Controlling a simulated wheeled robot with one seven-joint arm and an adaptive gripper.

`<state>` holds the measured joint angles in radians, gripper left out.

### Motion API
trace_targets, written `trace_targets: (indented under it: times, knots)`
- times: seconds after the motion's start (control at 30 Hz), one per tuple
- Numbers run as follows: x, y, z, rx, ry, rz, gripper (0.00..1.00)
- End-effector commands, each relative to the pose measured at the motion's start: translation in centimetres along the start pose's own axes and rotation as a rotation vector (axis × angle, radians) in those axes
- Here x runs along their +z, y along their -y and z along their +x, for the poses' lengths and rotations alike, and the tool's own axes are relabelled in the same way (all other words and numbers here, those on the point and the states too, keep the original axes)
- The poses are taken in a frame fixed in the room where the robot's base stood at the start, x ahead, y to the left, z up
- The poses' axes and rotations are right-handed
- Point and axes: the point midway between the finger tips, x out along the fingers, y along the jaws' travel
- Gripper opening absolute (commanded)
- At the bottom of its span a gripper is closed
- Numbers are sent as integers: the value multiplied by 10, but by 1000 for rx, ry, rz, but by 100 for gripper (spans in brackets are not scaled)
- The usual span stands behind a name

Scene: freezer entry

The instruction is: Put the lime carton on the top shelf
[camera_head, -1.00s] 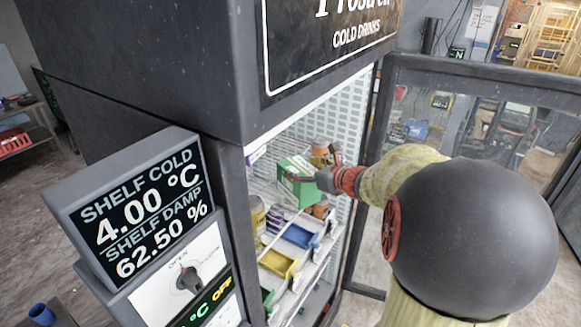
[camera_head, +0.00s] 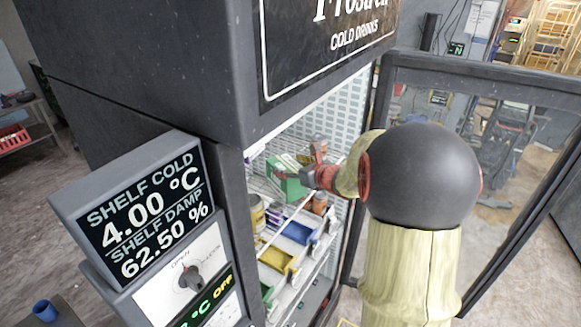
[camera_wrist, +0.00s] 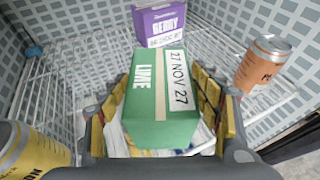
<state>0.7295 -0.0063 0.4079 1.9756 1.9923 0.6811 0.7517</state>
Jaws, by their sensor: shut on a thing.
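The lime carton is a green box marked LIME with a white date label; it shows in the wrist view (camera_wrist: 160,100) and in the head view (camera_head: 286,178). My gripper (camera_wrist: 160,118) is shut on it, one finger along each side. In the head view my gripper (camera_head: 312,176) reaches through the open door into the cold drinks cabinet. The carton is inside, at the level of the white wire top shelf (camera_wrist: 80,62). I cannot tell whether its underside touches the wires.
A purple carton (camera_wrist: 158,24) stands behind the lime carton. An orange can (camera_wrist: 262,64) is at right, and a yellow can (camera_wrist: 30,146) at lower left. Bare wire shows left of the carton. The open glass door (camera_head: 500,130) is right of my arm.

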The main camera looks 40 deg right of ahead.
Motion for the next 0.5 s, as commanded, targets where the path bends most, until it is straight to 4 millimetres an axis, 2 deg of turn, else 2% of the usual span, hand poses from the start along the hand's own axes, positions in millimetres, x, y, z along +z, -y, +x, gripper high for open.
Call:
trace_targets:
  times: [0.2, 0.23, 0.5]
  knots:
    - [-1, 0, 1, 0, 4, -1, 3]
    - [-3, 0, 1, 0, 0, 0, 65]
    - [-2, 0, 1, 0, 0, 0, 81]
